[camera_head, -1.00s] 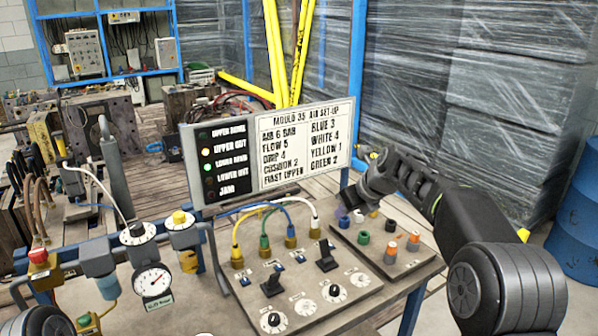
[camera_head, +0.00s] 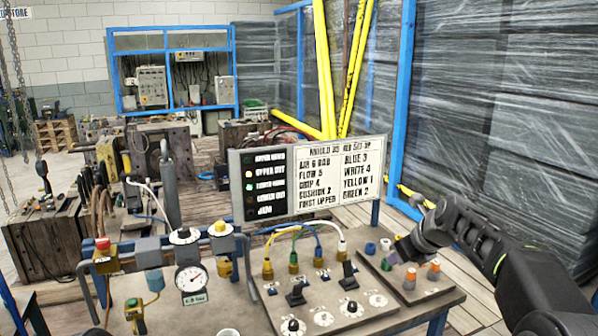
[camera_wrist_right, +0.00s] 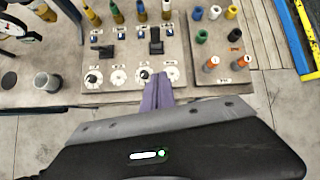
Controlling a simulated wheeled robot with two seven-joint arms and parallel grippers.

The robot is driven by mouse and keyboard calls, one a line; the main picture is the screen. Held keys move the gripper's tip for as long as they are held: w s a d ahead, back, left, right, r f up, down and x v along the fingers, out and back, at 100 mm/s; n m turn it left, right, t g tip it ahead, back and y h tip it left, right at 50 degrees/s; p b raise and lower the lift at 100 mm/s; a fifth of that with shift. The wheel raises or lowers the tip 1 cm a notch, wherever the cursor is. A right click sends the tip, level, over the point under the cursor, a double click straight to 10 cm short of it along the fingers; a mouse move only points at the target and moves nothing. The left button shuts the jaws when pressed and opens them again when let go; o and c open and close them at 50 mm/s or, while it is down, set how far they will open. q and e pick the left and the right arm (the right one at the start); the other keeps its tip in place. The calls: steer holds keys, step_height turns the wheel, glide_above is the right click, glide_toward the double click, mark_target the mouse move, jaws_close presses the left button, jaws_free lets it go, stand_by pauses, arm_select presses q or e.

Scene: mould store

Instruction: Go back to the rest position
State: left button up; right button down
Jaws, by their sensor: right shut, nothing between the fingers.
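My right gripper (camera_head: 398,254) hangs over the right part of the bench, near the small plate of coloured plugs, with nothing in it. In the right wrist view its purple fingers (camera_wrist_right: 157,90) are together, seen against the front edge of the control panel (camera_wrist_right: 130,60). I cannot tell their height above the bench. My right arm (camera_head: 475,235) comes in from the lower right. My left gripper is not in view.
The bench carries a gauge (camera_head: 190,278), knobs, black levers and coloured hoses (camera_head: 318,243). A set-up board (camera_head: 310,180) stands at its back. Loose plugs (camera_head: 410,279) stand near my right gripper. Blue posts (camera_head: 405,90) and wrapped stacks (camera_head: 460,110) are behind.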

steer(key=s+a+f+n, duration=0.2)
steer(key=s+f+n, duration=0.1)
steer(key=f+n, duration=0.5)
steer(key=s+a+f+n, duration=0.25)
steer(key=f+n, duration=0.35)
steer(key=f, duration=0.4)
steer(key=s+a+f+n, duration=0.2)
steer(key=s+f+n, duration=0.2)
steer(key=f+n, duration=0.45)
steer(key=s+a+f+n+g, duration=0.1)
steer(key=s+a+f+g, duration=0.1)
steer(key=s+f, duration=0.4)
steer(key=s+a+f+n+g+y, duration=0.1)
steer(key=s+a+f, duration=0.3)
steer(key=s, duration=1.3)
steer(key=s+a+f+n+g, duration=0.3)
steer(key=s+f, duration=0.4)
steer(key=s, duration=0.5)
steer(key=shift+s+a+f+g+y, duration=0.15)
steer(key=shift+s+f+g+y, duration=0.15)
steer(key=shift+g, duration=0.1)
